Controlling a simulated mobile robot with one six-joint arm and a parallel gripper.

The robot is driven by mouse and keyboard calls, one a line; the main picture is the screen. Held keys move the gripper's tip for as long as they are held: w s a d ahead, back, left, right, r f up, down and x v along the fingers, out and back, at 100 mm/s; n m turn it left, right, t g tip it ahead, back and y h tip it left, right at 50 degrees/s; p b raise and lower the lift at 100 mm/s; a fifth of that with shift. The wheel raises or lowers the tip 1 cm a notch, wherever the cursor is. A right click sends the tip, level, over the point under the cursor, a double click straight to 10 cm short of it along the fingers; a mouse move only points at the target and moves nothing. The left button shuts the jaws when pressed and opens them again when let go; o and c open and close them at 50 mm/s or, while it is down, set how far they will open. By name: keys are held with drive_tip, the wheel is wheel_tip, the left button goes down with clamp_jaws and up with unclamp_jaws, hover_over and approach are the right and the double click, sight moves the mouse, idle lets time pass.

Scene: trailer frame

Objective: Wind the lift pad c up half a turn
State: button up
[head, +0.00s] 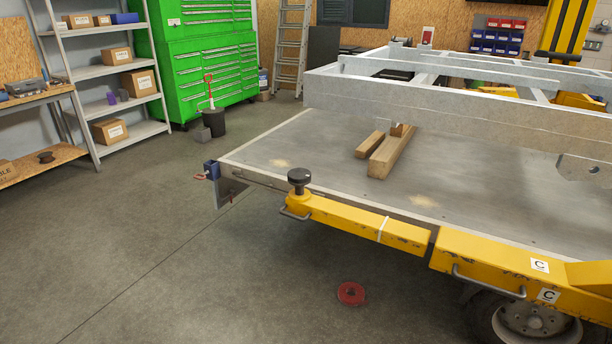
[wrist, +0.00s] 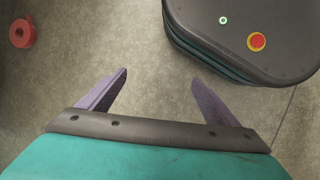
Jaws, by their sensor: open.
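Lift pad c (head: 299,177) is a black round pad on a threaded stem at the outer end of the yellow lift arm (head: 370,221), which carries white labels marked C (head: 540,265). The pad stands upright near the left front corner of the trailer bed. The pad does not show in the wrist view, and my gripper does not show in the head view.
A red disc (head: 351,294) lies on the floor below the lift arm; a red ring-like piece (wrist: 22,33) shows in the wrist view. Metal handles (head: 295,214) stick out from the lift arm. Wooden blocks (head: 388,156) lie on the trailer bed (head: 300,140). Floor at left is clear.

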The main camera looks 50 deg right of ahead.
drive_tip(key=w+d+r+n+t+h+b, duration=0.2)
drive_tip(key=w+d+r+n+h, duration=0.15)
drive_tip(key=w+d+r, duration=0.55)
drive_tip(key=n+t+h+b, duration=0.4)
drive_tip(key=n+h, duration=0.7)
drive_tip(key=n, duration=0.1)
approach(305, 172)
drive_tip(key=a+f, duration=0.1)
drive_tip(key=a, duration=0.1)
drive_tip(key=shift+w+a, duration=0.1)
drive_tip(key=shift+w, duration=0.45)
drive_tip(key=shift+f, duration=0.1)
drive_tip(key=shift+w+d, duration=0.3)
drive_tip(key=shift+d, duration=1.95)
drive_tip(key=shift+w+d, duration=0.3)
drive_tip(key=shift+d, duration=1.95)
drive_tip(key=shift+w+d, duration=0.3)
drive_tip(key=shift+d, duration=2)
drive_tip(key=c, duration=1.1)
